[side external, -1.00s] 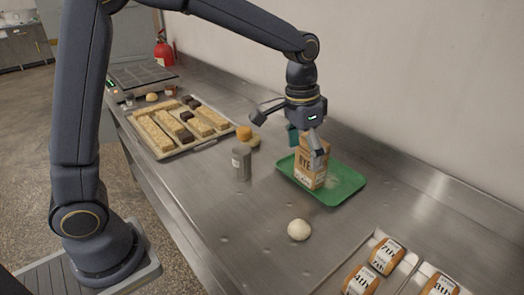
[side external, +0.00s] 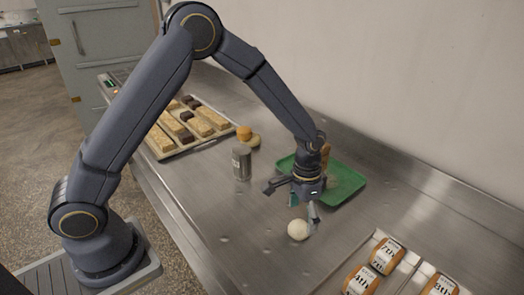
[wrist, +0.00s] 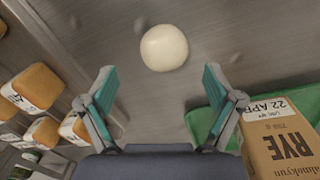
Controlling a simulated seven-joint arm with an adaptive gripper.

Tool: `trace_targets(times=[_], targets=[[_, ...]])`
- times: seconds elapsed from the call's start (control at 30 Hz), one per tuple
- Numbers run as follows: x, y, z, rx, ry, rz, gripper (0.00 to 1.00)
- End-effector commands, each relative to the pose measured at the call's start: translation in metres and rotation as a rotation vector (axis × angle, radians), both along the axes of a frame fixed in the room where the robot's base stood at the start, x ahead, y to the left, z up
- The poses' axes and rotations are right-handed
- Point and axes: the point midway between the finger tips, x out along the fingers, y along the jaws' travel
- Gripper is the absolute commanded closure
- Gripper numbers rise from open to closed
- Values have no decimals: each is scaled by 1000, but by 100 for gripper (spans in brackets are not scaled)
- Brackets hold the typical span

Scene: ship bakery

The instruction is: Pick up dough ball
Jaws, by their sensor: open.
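The dough ball (side external: 298,230) is a round, pale cream ball on the steel counter. It also shows whole in the wrist view (wrist: 164,48), beyond the fingertips and centred between their lines. My gripper (side external: 291,199) is above and just behind the ball in the side view, pointing down. In the wrist view its two teal-padded fingers (wrist: 160,88) are spread wide with nothing between them. In the side view one fingertip overlaps the ball's right edge; I cannot tell if it touches.
A green tray (side external: 349,187) holds a rye carton (wrist: 285,145), close to my gripper's right finger in the wrist view. A grey canister (side external: 241,163) stands to the left. Labelled loaves (side external: 386,256) lie at front right. A tray of long bars (side external: 208,122) is farther back. Bare counter surrounds the ball.

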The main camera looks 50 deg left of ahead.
Motion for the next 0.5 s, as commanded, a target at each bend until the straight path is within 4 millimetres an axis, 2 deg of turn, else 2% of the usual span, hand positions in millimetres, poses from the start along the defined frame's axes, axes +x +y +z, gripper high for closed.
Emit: trace_targets(times=[0.1,0.23,0.5], targets=[[3,4,-21,1,3,1,10],[3,3,-38,1,2,0,10],[4,2,-43,0,-1,1,10]])
